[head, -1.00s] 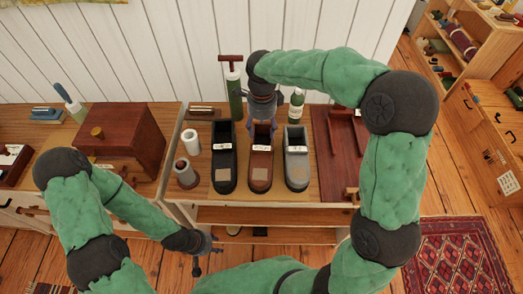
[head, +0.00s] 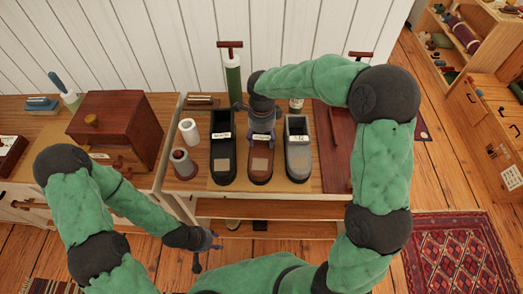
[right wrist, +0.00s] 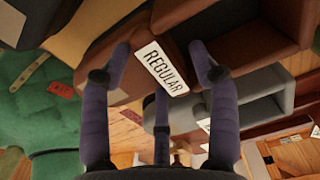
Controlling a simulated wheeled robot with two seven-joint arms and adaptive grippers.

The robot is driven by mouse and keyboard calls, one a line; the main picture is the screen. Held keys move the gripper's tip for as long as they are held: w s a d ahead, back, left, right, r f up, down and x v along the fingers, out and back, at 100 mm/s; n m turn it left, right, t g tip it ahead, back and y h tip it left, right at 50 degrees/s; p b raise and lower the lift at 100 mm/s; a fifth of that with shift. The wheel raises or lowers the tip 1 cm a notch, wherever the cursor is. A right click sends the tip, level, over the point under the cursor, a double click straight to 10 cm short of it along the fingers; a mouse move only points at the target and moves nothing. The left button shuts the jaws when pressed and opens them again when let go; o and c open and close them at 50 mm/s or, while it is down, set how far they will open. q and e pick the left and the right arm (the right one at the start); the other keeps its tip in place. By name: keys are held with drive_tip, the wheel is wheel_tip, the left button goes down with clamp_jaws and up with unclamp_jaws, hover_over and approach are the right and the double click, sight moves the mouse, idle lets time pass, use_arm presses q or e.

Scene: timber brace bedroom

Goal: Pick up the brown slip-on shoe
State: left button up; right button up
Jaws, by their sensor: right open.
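The brown slip-on shoe (head: 260,168) stands between a black shoe (head: 223,165) and a grey shoe (head: 298,160) on a tan board. My right gripper (head: 262,136) is over its far end and hides that part. In the right wrist view, the open purple fingers (right wrist: 160,75) are around the white "REGULAR" label (right wrist: 161,68) on the brown shoe (right wrist: 250,40). I cannot tell whether they touch it. The grey shoe also shows there (right wrist: 235,115). My left gripper (head: 207,246) hangs empty in front of the cabinet, well away from the shoes; its jaws are too small to read.
A white cup (head: 188,131) and a dark red-brown container (head: 183,164) stand left of the shoes. A green pump (head: 232,76) and a pale bottle (head: 296,104) stand behind. A reddish wooden tray (head: 333,150) lies to the right. A wooden box (head: 116,128) is at left.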

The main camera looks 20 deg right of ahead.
drive_tip(key=shift+c, duration=0.3)
drive_tip(key=shift+r, duration=0.1)
clamp_jaws()
